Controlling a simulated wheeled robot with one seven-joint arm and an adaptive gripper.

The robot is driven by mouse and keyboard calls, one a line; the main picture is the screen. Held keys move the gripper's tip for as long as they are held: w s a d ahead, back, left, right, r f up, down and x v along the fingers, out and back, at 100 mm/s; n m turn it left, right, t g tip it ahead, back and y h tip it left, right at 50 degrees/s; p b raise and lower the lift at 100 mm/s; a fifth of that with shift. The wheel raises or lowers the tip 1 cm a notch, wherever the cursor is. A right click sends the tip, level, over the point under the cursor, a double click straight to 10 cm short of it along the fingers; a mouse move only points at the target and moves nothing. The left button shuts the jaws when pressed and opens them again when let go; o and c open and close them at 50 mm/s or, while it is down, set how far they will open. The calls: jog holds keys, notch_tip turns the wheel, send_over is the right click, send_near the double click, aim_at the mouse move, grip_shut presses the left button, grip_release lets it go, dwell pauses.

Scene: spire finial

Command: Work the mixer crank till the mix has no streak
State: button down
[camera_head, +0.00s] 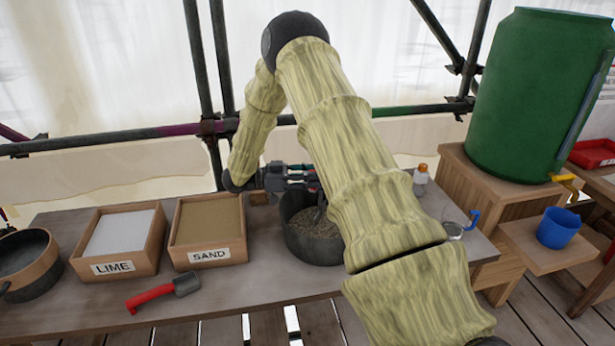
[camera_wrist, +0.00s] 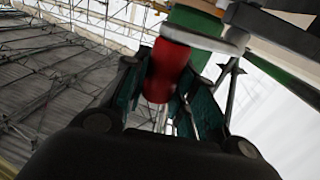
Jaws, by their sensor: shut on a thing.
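The mixer is a dark round pot (camera_head: 305,246) on the bench, partly behind my arm. Its mix (camera_head: 312,222) looks grey-brown and grainy; I cannot tell at this size whether it has streaks. My gripper (camera_head: 303,175) is low over the pot's back rim. In the wrist view my gripper (camera_wrist: 172,95) is shut on the red crank handle (camera_wrist: 169,68), which sits between the teal finger pads. A pale grey crank bar (camera_wrist: 203,39) crosses the end of the handle. In the head view my arm hides much of the crank and the pot's right side.
A lime box (camera_head: 120,243) and a sand box (camera_head: 208,232) stand left of the pot. A red-handled trowel (camera_head: 163,291) lies in front of them. A sieve (camera_head: 28,262) is at far left. A green barrel (camera_head: 535,95) and blue cup (camera_head: 558,228) stand right. Scaffold poles run behind.

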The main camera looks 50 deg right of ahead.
jog(key=shift+d+r, duration=0.15)
jog(key=shift+r, duration=0.05)
jog(key=c, duration=1.1)
grip_release()
jog(key=shift+f, duration=0.15)
jog(key=shift+w, duration=0.15)
jog(key=v, duration=1.2)
